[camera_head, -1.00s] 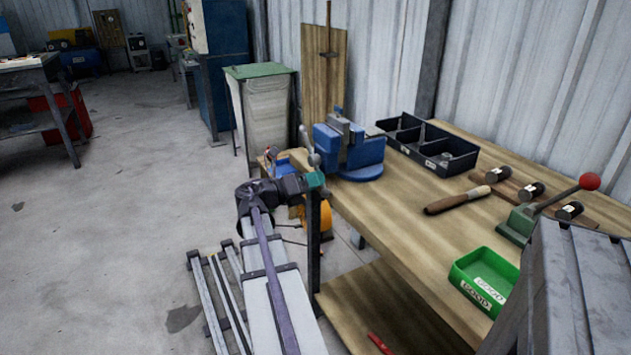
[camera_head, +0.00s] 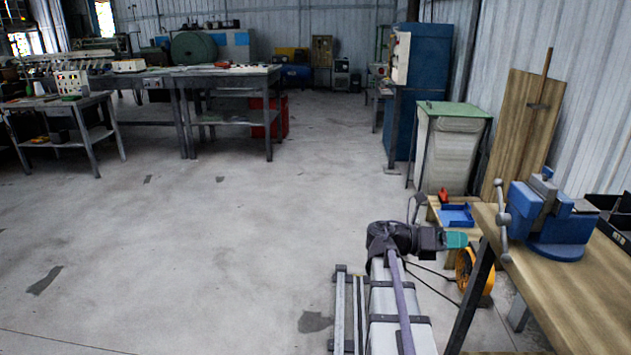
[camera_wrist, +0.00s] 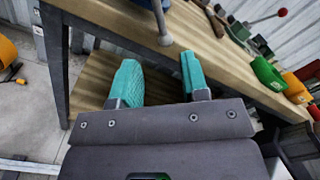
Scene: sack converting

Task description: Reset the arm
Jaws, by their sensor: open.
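My gripper (camera_wrist: 158,82) shows in the wrist view with its two teal fingers spread apart and nothing between them. In the head view my gripper (camera_head: 457,240) is at the end of my dark arm, just left of the wooden workbench (camera_head: 600,295). The fingers are too small there to tell apart. In the wrist view the workbench (camera_wrist: 145,22) lies beyond the fingertips, with its lower shelf (camera_wrist: 95,85) beneath. I cannot tell the exact gap between the fingers and the bench.
A blue vise (camera_head: 555,218) stands at the bench corner. Beside the gripper are a yellow round object (camera_head: 472,272) and a blue tray (camera_head: 456,215). A green-topped bin (camera_head: 450,145) stands behind. Open floor (camera_head: 200,250) lies to the left.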

